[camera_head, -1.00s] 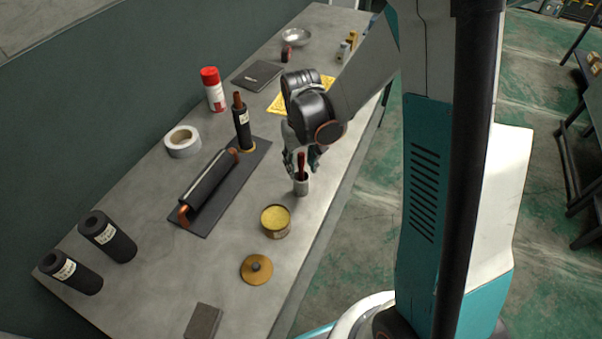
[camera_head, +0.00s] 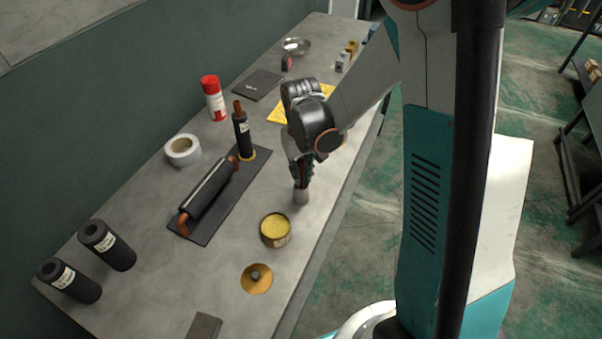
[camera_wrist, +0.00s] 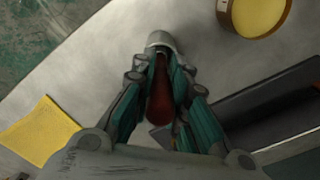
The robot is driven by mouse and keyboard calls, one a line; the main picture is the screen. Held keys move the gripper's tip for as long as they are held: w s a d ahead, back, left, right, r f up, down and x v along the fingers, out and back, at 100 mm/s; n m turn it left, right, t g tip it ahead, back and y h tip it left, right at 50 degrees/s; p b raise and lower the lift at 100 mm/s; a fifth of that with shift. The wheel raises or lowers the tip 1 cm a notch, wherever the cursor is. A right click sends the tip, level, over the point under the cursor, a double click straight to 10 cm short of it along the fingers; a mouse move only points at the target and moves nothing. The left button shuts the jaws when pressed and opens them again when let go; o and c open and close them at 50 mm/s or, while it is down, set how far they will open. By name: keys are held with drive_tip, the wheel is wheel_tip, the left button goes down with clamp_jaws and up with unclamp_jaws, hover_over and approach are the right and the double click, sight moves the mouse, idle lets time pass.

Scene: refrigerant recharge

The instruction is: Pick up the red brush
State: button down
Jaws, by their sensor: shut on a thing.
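The red brush (camera_wrist: 160,92) stands in a small grey metal cup (camera_head: 300,196) near the front edge of the workbench. In the wrist view its dark red handle lies between the two fingers of my gripper (camera_wrist: 164,72), which is shut on it. The cup's rim (camera_wrist: 160,39) shows just beyond the fingertips. In the head view my gripper (camera_head: 301,180) is directly above the cup and hides the brush. The brush's lower end is hidden inside the cup.
An open tin of yellow paste (camera_head: 275,229) stands close to the cup, with its brass lid (camera_head: 256,278) nearer. A dark mat (camera_head: 213,225) bears an insulated copper pipe (camera_head: 208,190).

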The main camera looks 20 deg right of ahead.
wheel_tip(320, 180, up, 19)
drive_tip(key=p, duration=0.4)
drive_tip(key=shift+r, duration=0.15)
drive_tip(key=shift+s, duration=0.15)
idle(0.4)
idle(0.8)
